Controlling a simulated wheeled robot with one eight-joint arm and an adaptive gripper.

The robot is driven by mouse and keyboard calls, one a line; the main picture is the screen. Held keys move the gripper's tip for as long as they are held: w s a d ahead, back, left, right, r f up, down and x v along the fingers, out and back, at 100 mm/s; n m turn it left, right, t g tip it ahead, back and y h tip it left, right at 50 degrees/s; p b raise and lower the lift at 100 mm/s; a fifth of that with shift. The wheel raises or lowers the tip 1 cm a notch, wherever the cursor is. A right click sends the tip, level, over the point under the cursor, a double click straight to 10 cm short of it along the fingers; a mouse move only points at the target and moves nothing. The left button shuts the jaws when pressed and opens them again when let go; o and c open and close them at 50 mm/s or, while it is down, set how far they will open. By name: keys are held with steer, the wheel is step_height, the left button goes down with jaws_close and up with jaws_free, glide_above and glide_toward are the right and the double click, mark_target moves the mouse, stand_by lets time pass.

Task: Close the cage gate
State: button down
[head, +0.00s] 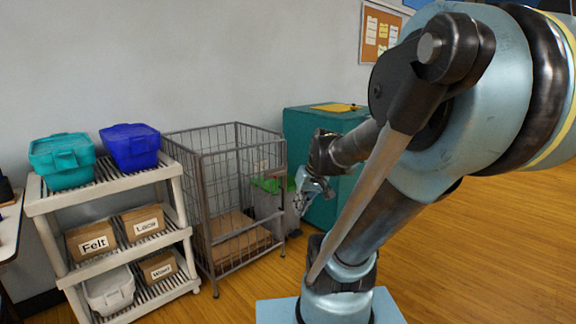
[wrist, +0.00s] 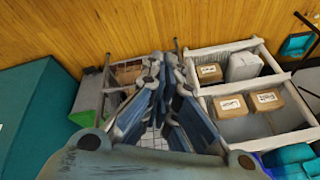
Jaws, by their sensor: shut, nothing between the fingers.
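The grey wire cage (head: 205,205) stands against the wall, left of centre in the head view, with cardboard lying on its floor.
A white shelf rack (head: 65,205) with bins and labelled boxes stands close left of the cage. A grey bin with a green liner (head: 268,200) and a teal cabinet (head: 300,125) stand to its right. The wooden floor (head: 500,240) is open at the right.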

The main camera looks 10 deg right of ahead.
steer(key=w+r+n+t+y, duration=0.2)
steer(key=w+t+y, duration=0.1)
steer(key=w, duration=1.3)
steer(key=w+r+n+t+y, duration=0.2)
steer(key=w+y, duration=0.1)
steer(key=w, duration=1.3)
steer(key=t, duration=0.7)
glide_toward(285, 160)
steer(key=x, duration=0.7)
